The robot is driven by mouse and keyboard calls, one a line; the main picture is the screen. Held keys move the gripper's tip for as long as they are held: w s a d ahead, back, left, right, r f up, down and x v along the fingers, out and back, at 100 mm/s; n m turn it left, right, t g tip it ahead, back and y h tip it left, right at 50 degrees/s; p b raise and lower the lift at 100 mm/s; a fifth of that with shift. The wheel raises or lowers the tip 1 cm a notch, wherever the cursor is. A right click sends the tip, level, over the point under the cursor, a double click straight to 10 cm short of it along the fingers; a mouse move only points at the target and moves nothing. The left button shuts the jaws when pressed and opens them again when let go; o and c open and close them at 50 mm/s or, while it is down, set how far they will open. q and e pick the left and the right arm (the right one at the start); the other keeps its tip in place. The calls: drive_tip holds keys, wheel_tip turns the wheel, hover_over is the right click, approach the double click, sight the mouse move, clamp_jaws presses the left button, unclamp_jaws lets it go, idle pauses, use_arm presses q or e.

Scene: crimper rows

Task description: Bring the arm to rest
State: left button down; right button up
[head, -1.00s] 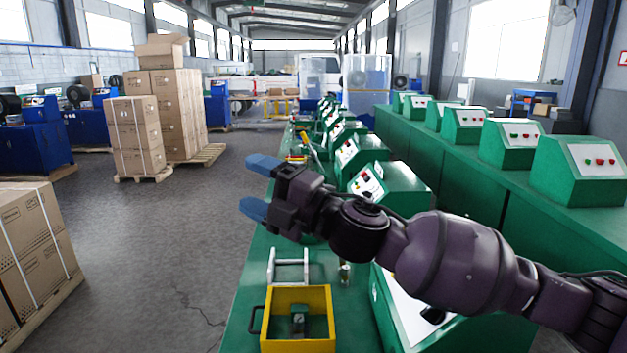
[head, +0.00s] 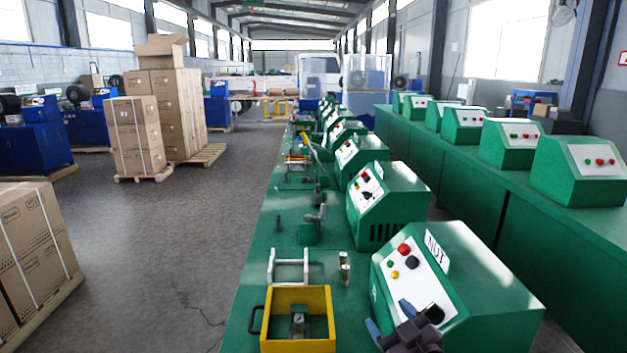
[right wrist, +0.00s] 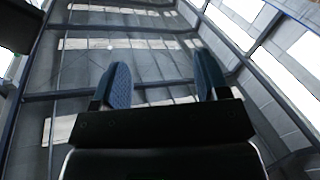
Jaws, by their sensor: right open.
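My right gripper (head: 392,326) shows at the bottom edge of the head view, in front of the near green machine box marked NUT (head: 465,275). Its blue fingers are apart, and they also show in the right wrist view (right wrist: 160,88) with nothing between them. That wrist view faces the roof and windows of the hall. The rest of my right arm is out of the head view. My left gripper is not in view.
A yellow tray (head: 332,316) with a gauge-like part, a white handle frame (head: 288,281) and small metal cylinders stand on the green bench (head: 262,240). Several green boxes line it. Stacked cartons (head: 135,130) stand on the left; the floor between is clear.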

drive_tip(key=s+d+f+m+g+h, duration=0.2)
drive_tip(key=s+d+f, duration=0.4)
drive_tip(key=s+f, duration=0.5)
drive_tip(key=s+d+f+m+g+h, duration=0.3)
drive_tip(key=s+d+f, duration=0.4)
drive_tip(key=s+f, duration=0.5)
drive_tip(key=shift+s+f+m+h, duration=0.15)
drive_tip(key=shift+s+m+h, duration=0.15)
drive_tip(key=shift+m+h, duration=0.5)
drive_tip(key=shift+d, duration=0.1)
